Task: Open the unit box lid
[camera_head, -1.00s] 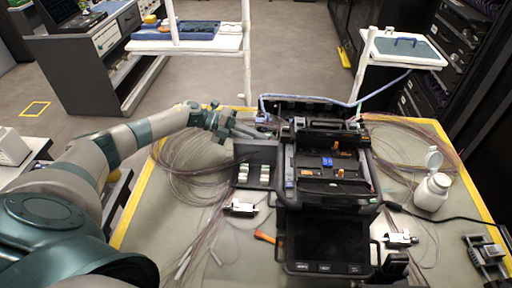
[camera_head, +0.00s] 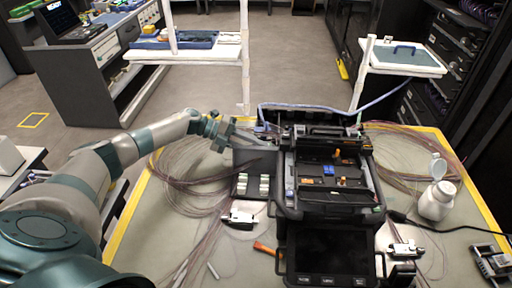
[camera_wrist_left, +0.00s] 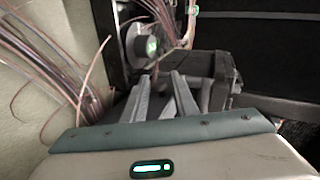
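The black splicing unit box (camera_head: 285,205) stands mid-table. Its top shows an inner bay with blue and orange parts (camera_head: 328,170) and a dark bar (camera_head: 330,140) behind it. A dark screen panel (camera_head: 328,250) faces up at its front. My left gripper (camera_head: 272,145) is at the box's back left corner, over the edge of a small side tray (camera_head: 242,160). In the left wrist view its two fingers (camera_wrist_left: 162,84) are apart with nothing seen between them, pointing at a dark block (camera_wrist_left: 195,68) beside a round knob (camera_wrist_left: 138,45). Contact cannot be told. My right gripper is out of view.
Coiled thin fibres (camera_head: 180,180) lie left of the box, with more to the right. A white bottle (camera_head: 435,203) with an open cap stands at right. A pale cable (camera_head: 330,106) runs behind.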

